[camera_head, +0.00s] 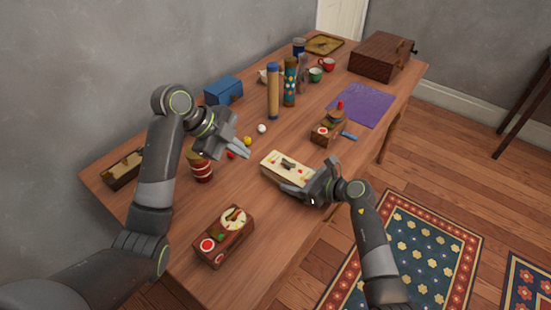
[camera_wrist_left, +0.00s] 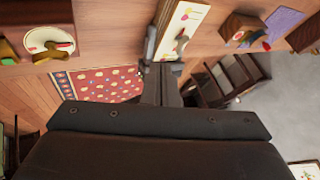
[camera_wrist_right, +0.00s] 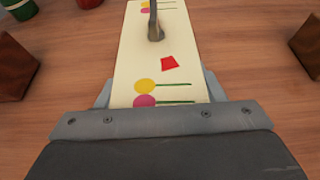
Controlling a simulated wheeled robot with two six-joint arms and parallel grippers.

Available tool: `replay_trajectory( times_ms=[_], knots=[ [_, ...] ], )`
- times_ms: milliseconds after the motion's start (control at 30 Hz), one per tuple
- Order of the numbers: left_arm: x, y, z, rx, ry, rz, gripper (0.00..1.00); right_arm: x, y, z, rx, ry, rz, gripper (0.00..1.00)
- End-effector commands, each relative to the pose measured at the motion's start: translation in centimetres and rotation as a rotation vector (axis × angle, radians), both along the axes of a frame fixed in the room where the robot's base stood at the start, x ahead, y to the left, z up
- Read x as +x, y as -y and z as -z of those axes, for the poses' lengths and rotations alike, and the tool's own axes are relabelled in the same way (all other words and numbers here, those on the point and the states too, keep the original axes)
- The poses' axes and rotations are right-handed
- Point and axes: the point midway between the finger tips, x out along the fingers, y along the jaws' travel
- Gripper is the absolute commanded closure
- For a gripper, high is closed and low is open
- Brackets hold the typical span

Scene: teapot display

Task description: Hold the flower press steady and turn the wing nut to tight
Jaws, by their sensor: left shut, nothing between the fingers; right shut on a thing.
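The flower press (camera_head: 272,167) is a cream board with painted flowers on the table. It also shows in the left wrist view (camera_wrist_left: 187,17) and the right wrist view (camera_wrist_right: 134,50). A grey-brown wing nut (camera_wrist_right: 154,25) stands on its top; a red mark (camera_wrist_right: 170,62) is painted apart from it, nearer my right gripper. The nut also shows in the head view (camera_head: 288,165). My right gripper (camera_head: 308,188) is shut on the near end of the press, a finger at each side. My left gripper (camera_head: 242,151) is shut and empty, above the table, left of the press and apart from the nut.
A wooden box with a cream dial (camera_head: 211,255) stands at the near left, another small wooden box (camera_head: 327,138) beyond the press. A purple cloth (camera_head: 362,105) lies further back.

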Motion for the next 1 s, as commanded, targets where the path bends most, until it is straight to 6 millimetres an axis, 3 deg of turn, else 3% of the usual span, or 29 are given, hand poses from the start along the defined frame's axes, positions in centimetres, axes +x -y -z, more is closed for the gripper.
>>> replay_trajectory(
  times_ms=[267, 700, 1000],
  knots=[
    [0.1, 0.8, 1.2, 0.003, 0.032, 0.049, 1.0, 0.0, 0.0, 0.0, -0.001, -0.001, 0.0, 0.71],
    [1.8, 6.1, 8.3, 0.005, 0.03, 0.048, 1.0, 0.0, 0.0, 0.0, -0.001, -0.001, 0.0, 0.71],
    [4.5, 7.7, 7.9, 0.006, 0.033, 0.048, 1.0, 0.0, 0.0, 0.0, -0.001, -0.001, 0.0, 0.71]
  ],
)
